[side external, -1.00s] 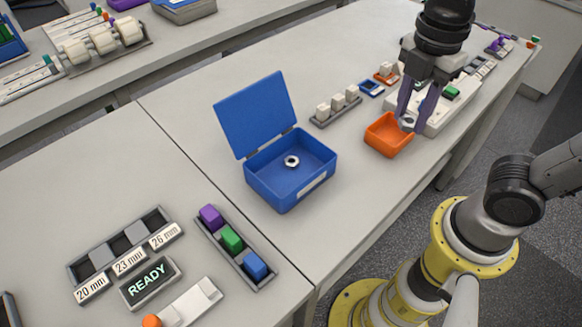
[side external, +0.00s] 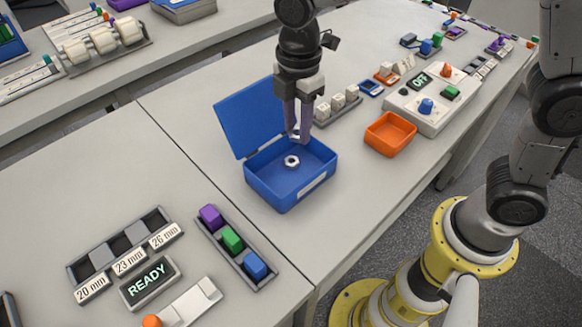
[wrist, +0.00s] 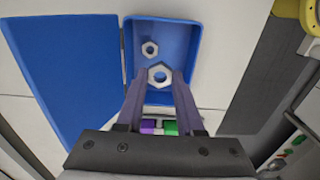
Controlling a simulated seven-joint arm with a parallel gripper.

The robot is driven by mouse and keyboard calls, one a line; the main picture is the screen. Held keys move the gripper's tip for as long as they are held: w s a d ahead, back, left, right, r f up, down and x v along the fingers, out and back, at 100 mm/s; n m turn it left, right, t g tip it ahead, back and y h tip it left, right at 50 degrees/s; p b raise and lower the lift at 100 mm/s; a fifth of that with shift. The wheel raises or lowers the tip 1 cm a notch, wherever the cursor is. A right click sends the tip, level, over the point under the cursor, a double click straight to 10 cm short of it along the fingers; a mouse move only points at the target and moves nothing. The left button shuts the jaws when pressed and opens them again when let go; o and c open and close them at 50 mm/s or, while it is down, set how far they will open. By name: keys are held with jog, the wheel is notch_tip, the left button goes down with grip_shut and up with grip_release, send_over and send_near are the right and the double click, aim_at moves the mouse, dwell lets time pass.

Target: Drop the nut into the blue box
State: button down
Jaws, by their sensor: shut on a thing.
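The blue box (side external: 313,186) stands on the table with its lid (side external: 250,116) open. One silver nut (side external: 292,161) lies on its floor; it also shows in the wrist view (wrist: 150,48). My gripper (side external: 297,137) is above the box opening, fingers pointing down. It is shut on a second silver nut (wrist: 159,74), held between the fingertips over the box. In the side view this held nut is small and partly hidden by the fingers.
An orange tray (side external: 390,133) to the right of the box looks empty. A rack of white blocks (side external: 338,106) stands behind the box. A control panel (side external: 430,108) reads OFF. The raised lid stands close to the left of my gripper.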

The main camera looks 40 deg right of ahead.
jog(key=shift+f, duration=2.25)
jog(key=shift+c, duration=2.3)
grip_release()
notch_tip(320, 180, up, 14)
jog(key=shift+d, duration=0.1)
